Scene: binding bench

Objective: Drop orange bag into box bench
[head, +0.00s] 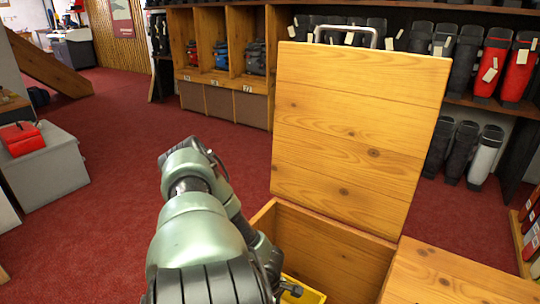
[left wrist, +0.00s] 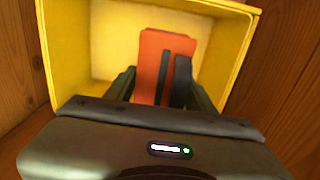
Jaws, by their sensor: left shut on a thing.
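The wooden box bench (head: 335,250) stands open in the head view, its lid (head: 355,125) raised upright. A yellow bin (head: 312,294) shows inside it at the bottom edge; the same bin (left wrist: 66,50) fills much of the left wrist view. My left gripper (left wrist: 162,92) is shut on the orange bag (left wrist: 150,62), which has dark straps or panels. The bag is over or inside the yellow bin; I cannot tell whether it touches the bottom. In the head view my left arm reaches down into the bench and the bag is hidden. My right gripper is not in view.
A closed wooden bench top (head: 460,275) adjoins on the right. Shelves of ski boots (head: 490,65) and wooden cubbies (head: 225,50) stand behind. A red item (head: 22,138) sits on a grey block (head: 48,170) at the left. The red carpet (head: 120,130) between is clear.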

